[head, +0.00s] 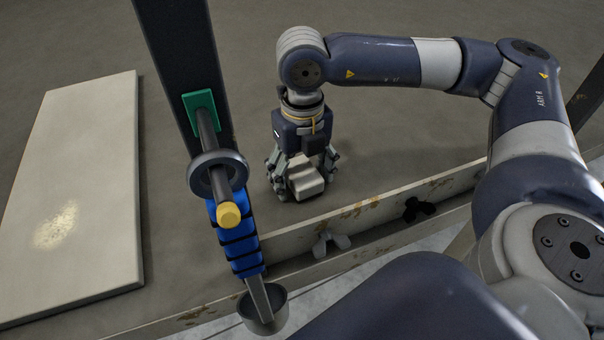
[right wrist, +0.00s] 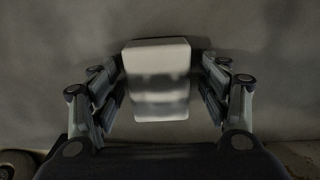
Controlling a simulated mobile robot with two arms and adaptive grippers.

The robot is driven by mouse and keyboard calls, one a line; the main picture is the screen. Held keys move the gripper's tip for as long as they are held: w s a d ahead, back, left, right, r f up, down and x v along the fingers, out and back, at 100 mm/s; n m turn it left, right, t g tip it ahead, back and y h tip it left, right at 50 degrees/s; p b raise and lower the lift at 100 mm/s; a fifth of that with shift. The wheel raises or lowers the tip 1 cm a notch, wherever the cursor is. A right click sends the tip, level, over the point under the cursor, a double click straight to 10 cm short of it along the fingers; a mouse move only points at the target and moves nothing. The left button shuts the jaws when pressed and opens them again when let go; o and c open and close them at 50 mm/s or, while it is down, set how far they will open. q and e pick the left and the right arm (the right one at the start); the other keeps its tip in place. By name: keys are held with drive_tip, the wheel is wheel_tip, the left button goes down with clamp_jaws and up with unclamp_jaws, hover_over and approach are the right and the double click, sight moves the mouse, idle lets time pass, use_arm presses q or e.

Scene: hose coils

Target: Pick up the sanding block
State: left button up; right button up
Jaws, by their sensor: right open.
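The sanding block (head: 305,180) is a small pale grey-white block on the grey surface, close to the raised front edge board in the head view. My right gripper (head: 301,178) points down over it, with its fingers on either side. In the right wrist view the block (right wrist: 157,80) stands between the two fingers of the right gripper (right wrist: 158,100). The fingers are open, and a gap shows on each side of the block. My left gripper does not show.
A pale board (head: 85,190) lies at the left. A dark post (head: 175,50) with a rod, a grey ring and a blue wrapped part (head: 236,240) stands left of my right gripper. A metal cup (head: 263,312) and a wing nut (head: 330,242) are near the front edge (head: 375,212).

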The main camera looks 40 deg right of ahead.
sight(302, 171)
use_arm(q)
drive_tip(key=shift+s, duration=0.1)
use_arm(e)
drive_tip(key=shift+c, duration=0.2)
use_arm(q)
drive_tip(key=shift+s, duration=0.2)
use_arm(e)
drive_tip(key=c, duration=1.2)
drive_tip(key=shift+o, duration=0.2)
wheel_tip(302, 171, up, 9)
drive_tip(key=shift+b, duration=1.1)
drive_tip(key=shift+r, duration=0.6)
drive_tip(key=o, duration=0.5)
drive_tip(key=shift+c, duration=0.2)
drive_tip(key=c, duration=0.3)
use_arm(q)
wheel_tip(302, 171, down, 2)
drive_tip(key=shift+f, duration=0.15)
use_arm(e)
drive_tip(key=shift+f, duration=0.1)
